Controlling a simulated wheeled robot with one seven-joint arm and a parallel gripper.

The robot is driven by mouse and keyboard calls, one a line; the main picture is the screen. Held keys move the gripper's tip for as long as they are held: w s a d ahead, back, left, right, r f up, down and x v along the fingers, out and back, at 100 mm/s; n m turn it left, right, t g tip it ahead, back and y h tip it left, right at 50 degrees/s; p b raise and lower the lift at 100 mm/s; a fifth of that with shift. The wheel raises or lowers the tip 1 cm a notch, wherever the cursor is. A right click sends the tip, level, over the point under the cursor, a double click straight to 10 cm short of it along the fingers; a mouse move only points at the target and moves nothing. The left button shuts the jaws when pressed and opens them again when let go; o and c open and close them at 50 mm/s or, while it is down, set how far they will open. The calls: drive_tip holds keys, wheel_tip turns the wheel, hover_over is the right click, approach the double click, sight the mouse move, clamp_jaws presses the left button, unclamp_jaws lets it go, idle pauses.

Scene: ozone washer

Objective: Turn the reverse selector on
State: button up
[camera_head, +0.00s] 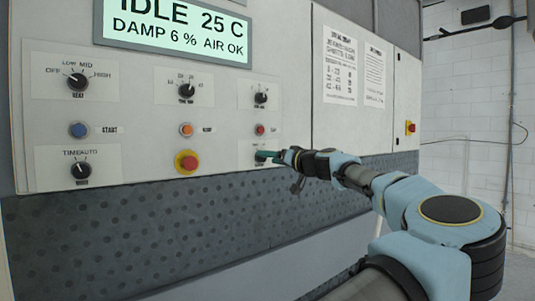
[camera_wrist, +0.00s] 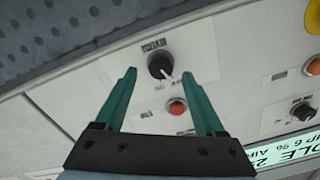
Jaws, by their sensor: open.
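The reverse selector (camera_wrist: 160,65) is a round black knob on a white label plate. In the wrist view, its white pointer is angled toward the picture's lower right, and its label appears upside down. My gripper (camera_wrist: 158,72) is open, with one teal finger on each side of the knob in the picture. I cannot tell whether either finger touches it. In the head view my gripper (camera_head: 266,155) is at the lower right of the control panel and mostly hides the selector there.
A red button (camera_wrist: 177,106) lies close to the selector, between my fingers in the wrist view. Other knobs, a blue start button (camera_head: 78,130), an orange button (camera_head: 186,129) and a red emergency stop (camera_head: 187,162) are to the left. A lit display (camera_head: 175,30) is above.

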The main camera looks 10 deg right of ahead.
drive_tip(key=shift+x, duration=0.95)
drive_tip(key=shift+c, duration=0.2)
clamp_jaws()
